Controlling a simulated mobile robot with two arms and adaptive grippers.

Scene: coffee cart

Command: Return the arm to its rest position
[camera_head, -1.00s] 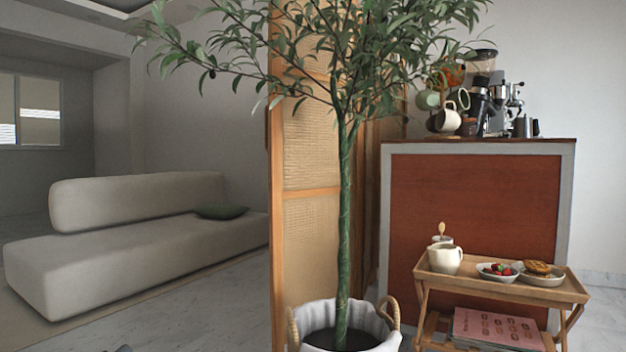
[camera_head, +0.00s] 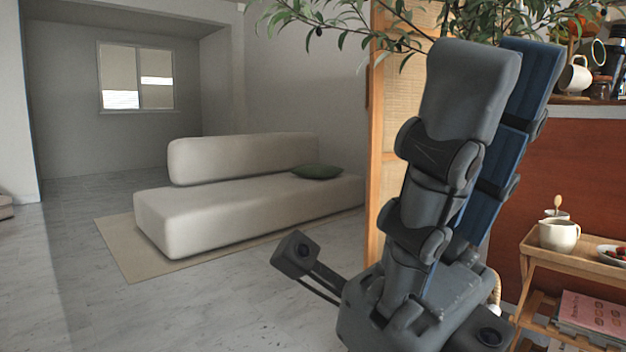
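My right gripper (camera_head: 503,66) stands large in front of the camera at right of centre. Its grey fingers point up and lean slightly right. The near finger shows its grey outer side. The far finger shows its blue inner pad behind it, so there is a gap between them, and I see nothing held there. The gripper's grey base is at the lower right, with a small camera-like part on a bracket to its left. My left gripper is not in view.
A wooden side table (camera_head: 535,248) with a cream mug (camera_head: 558,235) stands close right of the gripper. The red-brown cart front (camera_head: 575,165) is behind it. A woven screen (camera_head: 385,130) stands behind the gripper. A sofa (camera_head: 240,210) is farther left, with open floor (camera_head: 200,310) before it.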

